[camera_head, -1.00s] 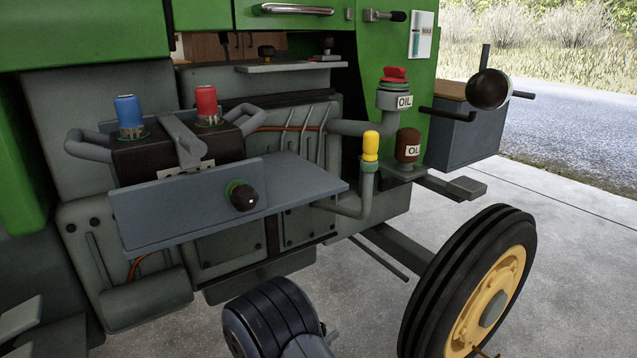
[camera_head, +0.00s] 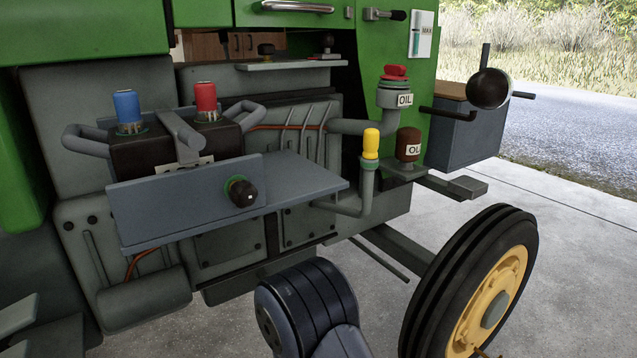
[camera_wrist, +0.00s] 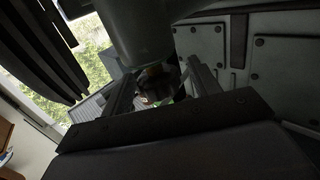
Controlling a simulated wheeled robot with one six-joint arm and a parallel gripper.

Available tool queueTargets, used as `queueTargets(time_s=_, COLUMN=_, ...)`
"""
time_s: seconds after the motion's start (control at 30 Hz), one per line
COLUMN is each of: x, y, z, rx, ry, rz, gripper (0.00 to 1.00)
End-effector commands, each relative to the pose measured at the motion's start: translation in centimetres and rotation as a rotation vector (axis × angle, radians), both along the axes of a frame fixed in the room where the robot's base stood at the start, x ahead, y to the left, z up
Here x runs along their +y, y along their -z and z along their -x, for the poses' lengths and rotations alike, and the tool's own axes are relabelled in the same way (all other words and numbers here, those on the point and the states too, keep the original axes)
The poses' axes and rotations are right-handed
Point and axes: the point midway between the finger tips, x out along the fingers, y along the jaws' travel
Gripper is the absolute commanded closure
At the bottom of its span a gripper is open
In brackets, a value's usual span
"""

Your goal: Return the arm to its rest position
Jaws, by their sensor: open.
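In the wrist view my gripper (camera_wrist: 157,82) has its two dark fingers apart. A dark, roundish thing (camera_wrist: 156,80) shows between them; the view is too dim to tell what it is or whether the fingers touch it. In the head view only my arm shows, at the bottom centre in front of the tractor (camera_head: 85,150); my gripper is hidden there.
A grey shelf (camera_head: 300,182) with a black knob (camera_head: 243,192) juts from the tractor. Red (camera_head: 206,97) and blue (camera_head: 128,106) caps sit left, yellow (camera_head: 371,144) and brown (camera_head: 408,144) caps right. A front wheel (camera_head: 430,290) stands right of my arm.

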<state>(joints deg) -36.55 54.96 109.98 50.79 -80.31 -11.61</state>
Motion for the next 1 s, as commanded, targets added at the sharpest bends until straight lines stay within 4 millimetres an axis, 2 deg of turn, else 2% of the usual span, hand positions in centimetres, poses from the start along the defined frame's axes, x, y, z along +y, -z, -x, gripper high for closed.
queueTargets(time_s=1.0, x=-0.16, y=-0.12, z=-0.04, rx=0.001, ry=-0.445, rz=0.0, gripper=0.42)
